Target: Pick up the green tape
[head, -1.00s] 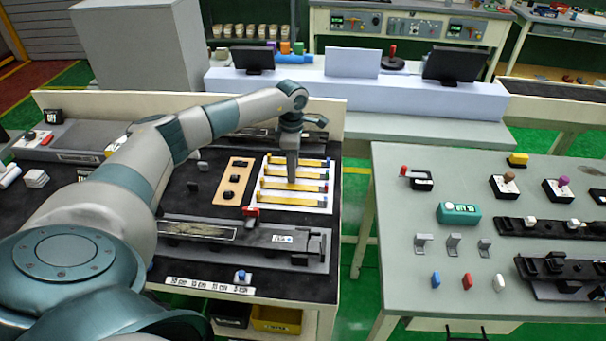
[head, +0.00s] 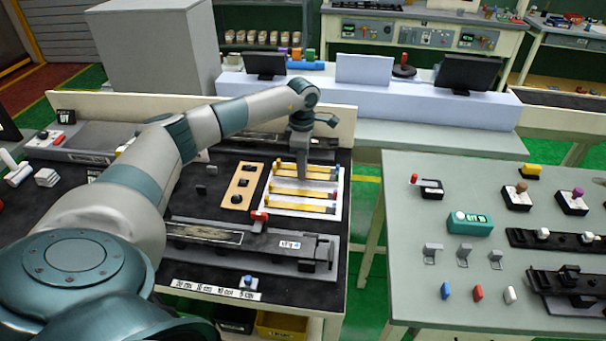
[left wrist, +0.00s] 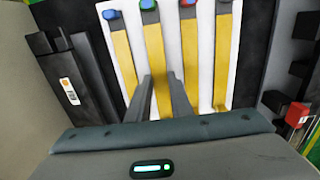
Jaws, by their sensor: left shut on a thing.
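Several yellow strips with coloured ends lie side by side on a white board (head: 341,205). The gripper also shows in the head view (head: 302,172). My right gripper is not visible.
An orange-brown plate (head: 243,186) with dark knobs lies left of the board. A grey fixture with a red knob (head: 259,215) stands in front. A low wall (head: 343,125) runs behind. A second table (head: 400,240) with small parts stands to the right, across a gap.

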